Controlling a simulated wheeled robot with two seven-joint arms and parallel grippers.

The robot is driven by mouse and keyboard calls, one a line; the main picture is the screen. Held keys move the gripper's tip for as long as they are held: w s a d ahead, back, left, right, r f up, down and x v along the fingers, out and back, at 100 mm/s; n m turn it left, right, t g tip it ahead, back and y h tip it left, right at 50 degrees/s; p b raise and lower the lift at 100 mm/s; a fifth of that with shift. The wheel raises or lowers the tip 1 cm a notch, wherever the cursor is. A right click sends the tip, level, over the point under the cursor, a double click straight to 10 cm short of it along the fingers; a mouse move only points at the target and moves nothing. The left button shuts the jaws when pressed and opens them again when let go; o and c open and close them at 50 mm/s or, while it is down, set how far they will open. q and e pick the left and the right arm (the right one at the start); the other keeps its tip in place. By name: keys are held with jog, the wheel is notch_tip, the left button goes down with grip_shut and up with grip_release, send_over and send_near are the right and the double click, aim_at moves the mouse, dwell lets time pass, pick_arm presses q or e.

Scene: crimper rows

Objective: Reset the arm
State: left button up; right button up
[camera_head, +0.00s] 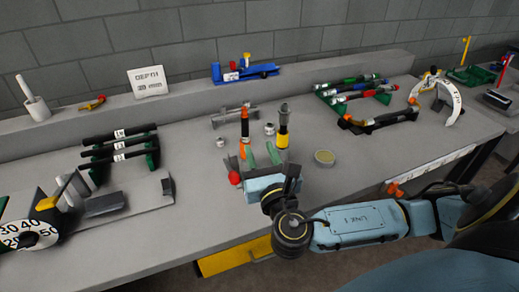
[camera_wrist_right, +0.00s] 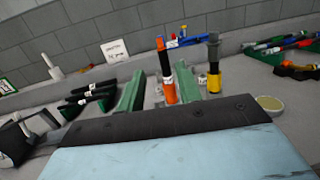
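My right gripper (camera_head: 260,152) is low over the middle of the grey bench, its two green fingers spread apart with nothing held. The fingers also show in the right wrist view (camera_wrist_right: 157,82). An upright black and orange tool (camera_head: 245,124) stands just beyond the fingertips. In the right wrist view this tool (camera_wrist_right: 167,78) appears between the fingers, with a gap at its left. My right arm (camera_head: 360,225) reaches in from the right, over the bench's front edge. My left gripper and arm do not show in either view.
A black and yellow upright tool (camera_head: 283,128) stands close right of the gripper, with a round tin (camera_head: 324,157) beside it. Racks of dark-handled tools stand left (camera_head: 120,150) and right (camera_head: 355,90). A dial device (camera_head: 30,235) is at front left. Bare bench lies right of the tin.

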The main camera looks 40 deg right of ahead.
dwell(0.3)
jog(key=s+a+f+m+g+y, duration=0.3)
jog(key=s+f+m+g, duration=0.55)
jog(key=m, duration=0.65)
jog(key=s+a+f+m+g+y, duration=0.5)
jog(key=s+f+m, duration=0.5)
jog(key=m, duration=0.5)
jog(key=s+d+f+g+h, duration=0.1)
jog(key=s+f, duration=0.1)
jog(key=f, duration=1.1)
jog(key=s+f+g, duration=0.1)
jog(key=s+f, duration=0.1)
jog(key=f, duration=1.1)
jog(key=s+d+f+g, duration=0.1)
jog(key=s+d+f, duration=0.2)
jog(key=s+f, duration=1)
jog(key=shift+s, duration=1.25)
